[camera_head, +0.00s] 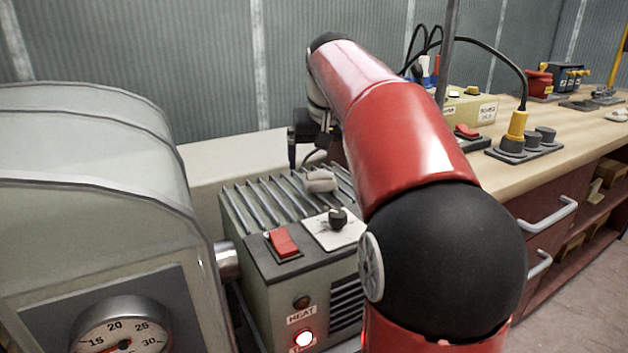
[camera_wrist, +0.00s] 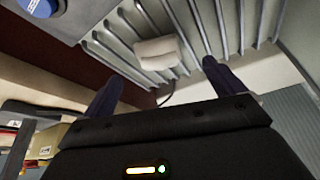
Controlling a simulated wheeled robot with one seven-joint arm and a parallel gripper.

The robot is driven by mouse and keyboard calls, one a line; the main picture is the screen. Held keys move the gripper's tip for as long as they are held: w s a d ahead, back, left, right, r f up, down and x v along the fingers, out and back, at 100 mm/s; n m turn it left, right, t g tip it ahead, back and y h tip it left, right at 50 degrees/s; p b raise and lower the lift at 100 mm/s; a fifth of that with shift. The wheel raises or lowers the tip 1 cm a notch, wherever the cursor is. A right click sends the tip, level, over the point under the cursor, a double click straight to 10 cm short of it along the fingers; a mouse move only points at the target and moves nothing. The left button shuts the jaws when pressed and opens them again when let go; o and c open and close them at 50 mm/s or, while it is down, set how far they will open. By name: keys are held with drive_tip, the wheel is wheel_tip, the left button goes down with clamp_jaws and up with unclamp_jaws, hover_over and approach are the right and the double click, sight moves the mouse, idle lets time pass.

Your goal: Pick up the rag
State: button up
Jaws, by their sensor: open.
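The rag (camera_head: 320,181) is a small pale grey-white folded piece lying on the ribbed top of the heater box. It also shows in the wrist view (camera_wrist: 158,51), between and beyond my fingertips. My gripper (camera_head: 308,150) is behind and a little above the rag in the head view, partly hidden by my red arm. In the wrist view my gripper (camera_wrist: 158,75) has its two dark fingers spread wide, with nothing between them. The rag appears apart from both fingers.
The heater box (camera_head: 262,258) carries a red switch (camera_head: 283,243) and a black knob (camera_head: 338,219) near the rag. A rounded grey housing with a dial (camera_head: 122,330) stands close on the left. A wooden workbench (camera_head: 550,142) with sockets and tools runs along the right.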

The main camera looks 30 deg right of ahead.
sight(321, 177)
drive_tip(key=x, duration=0.5)
drive_tip(key=shift+w+d+f, duration=0.1)
drive_tip(key=shift+f, duration=0.3)
drive_tip(key=c, duration=1)
